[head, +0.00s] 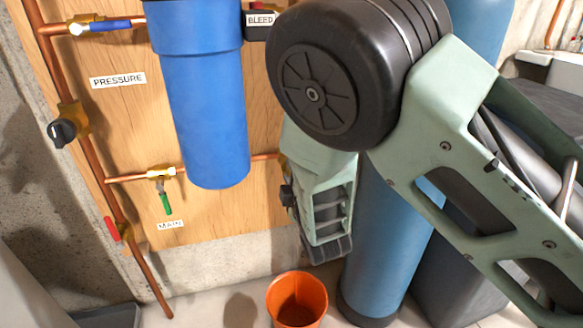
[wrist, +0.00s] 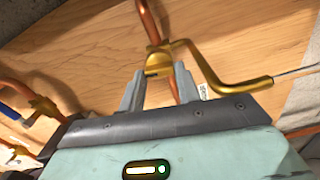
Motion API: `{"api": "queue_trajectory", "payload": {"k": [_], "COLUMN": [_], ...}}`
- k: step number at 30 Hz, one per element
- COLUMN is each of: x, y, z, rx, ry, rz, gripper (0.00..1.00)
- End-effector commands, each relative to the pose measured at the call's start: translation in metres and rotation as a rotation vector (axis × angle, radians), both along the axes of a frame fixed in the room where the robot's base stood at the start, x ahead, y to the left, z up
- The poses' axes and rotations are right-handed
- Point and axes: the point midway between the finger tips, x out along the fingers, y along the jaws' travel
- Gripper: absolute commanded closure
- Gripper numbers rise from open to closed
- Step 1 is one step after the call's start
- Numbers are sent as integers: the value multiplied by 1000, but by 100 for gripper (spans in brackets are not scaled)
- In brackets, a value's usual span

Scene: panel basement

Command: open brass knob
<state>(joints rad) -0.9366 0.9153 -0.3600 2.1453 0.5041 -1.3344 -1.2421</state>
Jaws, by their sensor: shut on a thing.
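The brass knob (wrist: 158,71) shows in the wrist view on a brass valve body on a copper pipe. My gripper (wrist: 158,76) has one grey finger on each side of it and is shut on it. A bent brass spout (wrist: 205,68) leads right from the valve body and ends in a thin pale rod or tube. In the head view my forearm and wrist cover most of this spot. The fingertips and the knob cannot be made out there.
A blue filter housing (head: 205,110) hangs left of my wrist. A blue tank (head: 385,235) stands behind my arm. An orange bucket (head: 297,300) is on the floor below. Other valves on the board include a green-handled one (head: 165,202) and a black-knobbed one (head: 65,132).

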Motion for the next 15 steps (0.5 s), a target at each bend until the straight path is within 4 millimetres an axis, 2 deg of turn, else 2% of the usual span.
{"api": "queue_trajectory", "payload": {"k": [15], "x": [0], "y": [0], "z": [-1], "rx": [-48], "ry": [-9], "rz": [1], "gripper": [90]}}
